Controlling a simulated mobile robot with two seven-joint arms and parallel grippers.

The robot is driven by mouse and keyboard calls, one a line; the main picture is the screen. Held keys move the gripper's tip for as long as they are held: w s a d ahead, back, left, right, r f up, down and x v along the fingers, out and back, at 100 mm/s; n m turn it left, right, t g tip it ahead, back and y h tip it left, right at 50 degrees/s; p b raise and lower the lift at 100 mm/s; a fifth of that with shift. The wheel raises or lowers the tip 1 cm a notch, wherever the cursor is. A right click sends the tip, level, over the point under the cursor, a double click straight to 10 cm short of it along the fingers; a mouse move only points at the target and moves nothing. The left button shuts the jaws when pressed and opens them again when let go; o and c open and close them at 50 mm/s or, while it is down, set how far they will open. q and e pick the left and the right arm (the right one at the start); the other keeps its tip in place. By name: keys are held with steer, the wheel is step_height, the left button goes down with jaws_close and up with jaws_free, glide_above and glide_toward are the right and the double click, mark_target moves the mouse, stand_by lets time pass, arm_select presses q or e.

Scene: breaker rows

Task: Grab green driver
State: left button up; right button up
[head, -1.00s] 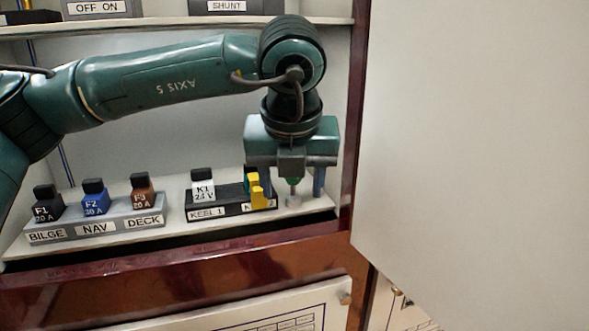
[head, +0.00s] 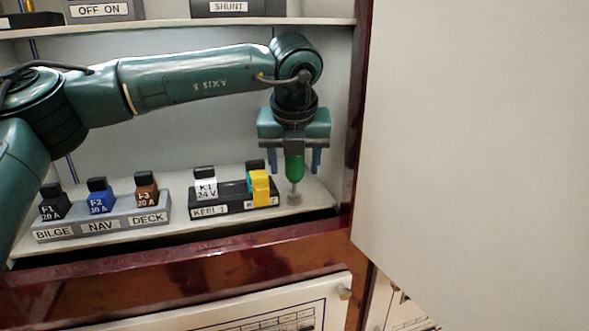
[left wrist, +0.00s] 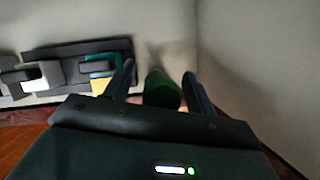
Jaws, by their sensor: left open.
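The green driver (head: 295,168) stands upright at the right end of the cabinet shelf, its green handle up and its lower end in a small pale holder (head: 294,197). My left gripper (head: 295,166) points down over it, open, with one finger on each side of the handle. In the left wrist view the green handle (left wrist: 162,90) shows between the two fingers (left wrist: 160,85), with gaps on both sides. My right gripper is in neither view.
A black block with the white K1 relay (head: 206,188) and a yellow-tagged relay (head: 259,187) stands just left of the driver. A grey block with fuses (head: 100,226) is further left. The cabinet's right wall (head: 357,120) is close, with a large pale panel (head: 480,130) beyond.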

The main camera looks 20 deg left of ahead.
arm_select(q)
steer(key=shift+c, duration=0.3)
steer(key=c, duration=1)
